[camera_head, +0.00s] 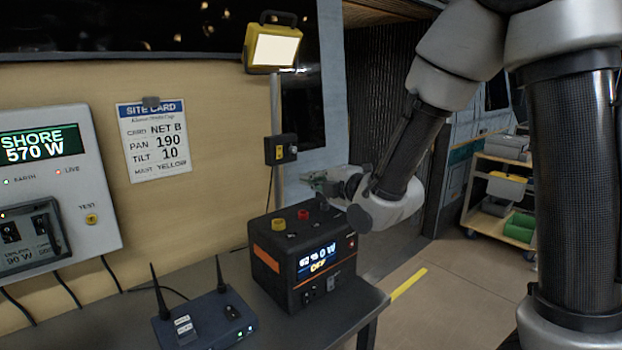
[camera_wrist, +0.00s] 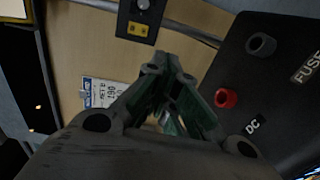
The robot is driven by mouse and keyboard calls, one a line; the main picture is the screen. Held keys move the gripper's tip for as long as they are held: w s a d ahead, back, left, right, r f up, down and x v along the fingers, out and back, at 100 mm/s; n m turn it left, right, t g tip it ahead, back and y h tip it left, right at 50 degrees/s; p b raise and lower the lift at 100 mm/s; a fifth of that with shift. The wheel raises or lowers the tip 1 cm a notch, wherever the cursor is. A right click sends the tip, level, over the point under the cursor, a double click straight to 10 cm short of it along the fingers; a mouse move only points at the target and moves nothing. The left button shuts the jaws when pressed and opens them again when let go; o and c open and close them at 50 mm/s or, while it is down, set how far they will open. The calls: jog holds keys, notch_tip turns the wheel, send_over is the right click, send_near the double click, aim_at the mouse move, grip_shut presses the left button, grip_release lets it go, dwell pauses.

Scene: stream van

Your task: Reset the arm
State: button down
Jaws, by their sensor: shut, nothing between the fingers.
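My gripper (camera_head: 318,181) is over the top of the black and orange power box (camera_head: 290,268), near its knobs, in the head view. In the wrist view my gripper's fingers (camera_wrist: 172,70) meet at their tips with nothing held. A red knob (camera_wrist: 226,98) and a dark knob (camera_wrist: 261,44) on the box top show to the right of the fingers. My arm reaches in from the upper right, bent at the elbow. Whether the fingers touch the box cannot be told.
A blue router (camera_head: 205,318) with two antennas stands on the bench left of the box. A lit lamp (camera_head: 273,48) on a pole with a small switch box (camera_head: 281,150) rises behind. A wall panel (camera_head: 55,185) is at left. Shelves with bins (camera_head: 507,186) stand at right; floor between is clear.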

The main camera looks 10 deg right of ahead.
jog(key=s+d+r+m+g+h, duration=0.1)
jog(key=s+d+m+g+h, duration=0.1)
jog(key=s+d+m+h, duration=0.45)
jog(key=s+d+r+m+g+h, duration=0.1)
jog(key=s+d+m+g, duration=0.15)
jog(key=d+m, duration=0.75)
jog(key=s+d+m+g+h, duration=0.1)
jog(key=s+d+m, duration=0.3)
jog(key=s, duration=0.6)
jog(key=s+d+f+m+g, duration=0.1)
jog(key=s+d+m+g, duration=0.3)
jog(key=s+d, duration=0.3)
jog(key=s, duration=0.4)
jog(key=shift+s+h, duration=0.3)
jog(key=shift+h, duration=0.05)
